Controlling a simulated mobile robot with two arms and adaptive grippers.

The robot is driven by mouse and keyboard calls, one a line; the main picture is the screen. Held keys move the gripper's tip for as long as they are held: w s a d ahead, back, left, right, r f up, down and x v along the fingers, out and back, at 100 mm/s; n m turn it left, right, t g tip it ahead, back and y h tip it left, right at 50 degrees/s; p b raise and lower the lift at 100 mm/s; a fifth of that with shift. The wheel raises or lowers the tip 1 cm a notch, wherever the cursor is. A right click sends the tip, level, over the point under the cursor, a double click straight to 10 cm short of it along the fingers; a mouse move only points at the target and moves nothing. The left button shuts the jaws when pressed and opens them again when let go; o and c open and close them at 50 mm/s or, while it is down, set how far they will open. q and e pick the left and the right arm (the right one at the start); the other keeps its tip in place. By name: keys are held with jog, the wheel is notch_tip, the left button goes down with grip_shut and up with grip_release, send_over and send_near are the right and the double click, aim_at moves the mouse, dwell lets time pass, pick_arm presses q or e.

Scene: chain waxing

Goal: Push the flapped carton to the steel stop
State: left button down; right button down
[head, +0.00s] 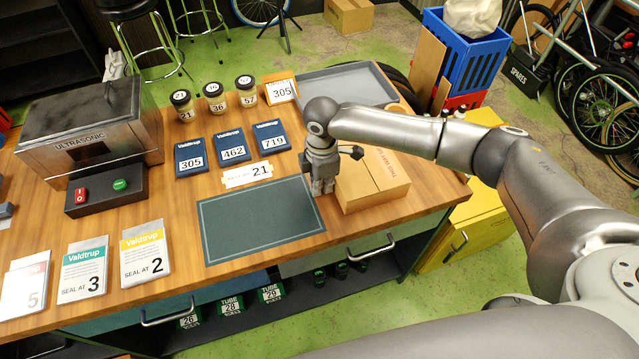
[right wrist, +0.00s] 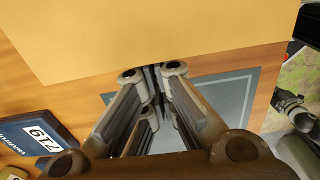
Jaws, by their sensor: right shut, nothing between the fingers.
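The flapped carton (head: 372,181) is a tan box on the right part of the wooden bench, with printing on its right side. My right arm passes over the bench behind it. My right gripper (head: 323,190) points down close against the carton's left side, its fingers shut and empty. In the right wrist view the carton (right wrist: 150,35) fills the top, and the fingertips (right wrist: 153,72) are at its lower edge; I cannot tell whether they touch. I cannot make out the steel stop; the arm hides part of the bench. My left gripper is not in view.
Blue packets (head: 233,146), jars (head: 213,98) and a grey tray (head: 335,86) stand farther back. The bench's front edge is close below the carton.

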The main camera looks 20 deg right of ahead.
aim_at(384, 162)
jog(key=shift+d, duration=0.1)
jog(key=d+p, duration=0.1)
jog(key=d, duration=0.3)
jog(key=d+p, duration=0.2)
jog(key=d, duration=0.1)
jog(key=shift+d+r, duration=0.2)
jog(key=shift+d, duration=0.15)
jog(key=d, duration=0.5)
jog(key=d+p, duration=0.1)
jog(key=d, duration=0.2)
jog(key=shift+w+f, duration=0.2)
jog(key=shift+w, duration=0.05)
